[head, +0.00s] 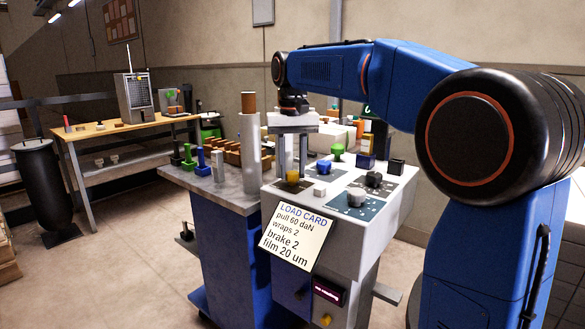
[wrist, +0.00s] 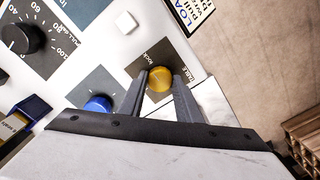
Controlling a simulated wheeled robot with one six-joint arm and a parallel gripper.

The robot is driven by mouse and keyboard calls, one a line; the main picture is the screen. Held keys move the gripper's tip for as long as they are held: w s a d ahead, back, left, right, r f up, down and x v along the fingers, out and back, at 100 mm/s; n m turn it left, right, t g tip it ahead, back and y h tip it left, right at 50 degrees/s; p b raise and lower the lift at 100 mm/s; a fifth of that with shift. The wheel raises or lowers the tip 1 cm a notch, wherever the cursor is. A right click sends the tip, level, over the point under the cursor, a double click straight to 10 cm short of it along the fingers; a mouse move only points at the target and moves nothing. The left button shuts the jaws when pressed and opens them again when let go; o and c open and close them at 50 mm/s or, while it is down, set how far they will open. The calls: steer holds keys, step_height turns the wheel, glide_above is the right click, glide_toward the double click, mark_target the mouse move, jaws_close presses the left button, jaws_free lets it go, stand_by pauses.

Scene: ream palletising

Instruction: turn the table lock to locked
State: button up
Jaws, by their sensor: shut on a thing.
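The table lock is a round yellow knob (wrist: 160,79) on a dark label square in the wrist view. In the head view the yellow knob (head: 292,176) sits at the near left of the white control panel (head: 393,203). My gripper (wrist: 161,86) points down at the panel, one finger on each side of the knob, and is shut on it. Any pointer mark on the knob is too small to tell, so its setting cannot be read.
A blue knob (wrist: 98,104) stands close beside my fingers, and a black dial (wrist: 24,38) lies farther off. A load card (head: 297,237) hangs on the panel's front. A grey upright roll (head: 249,146) and green and blue posts stand left of my gripper.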

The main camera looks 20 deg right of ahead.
mark_target(293, 173)
stand_by(0.5)
steer(key=o, duration=1.1)
step_height(293, 173, up, 17)
steer(key=shift+r, duration=0.2)
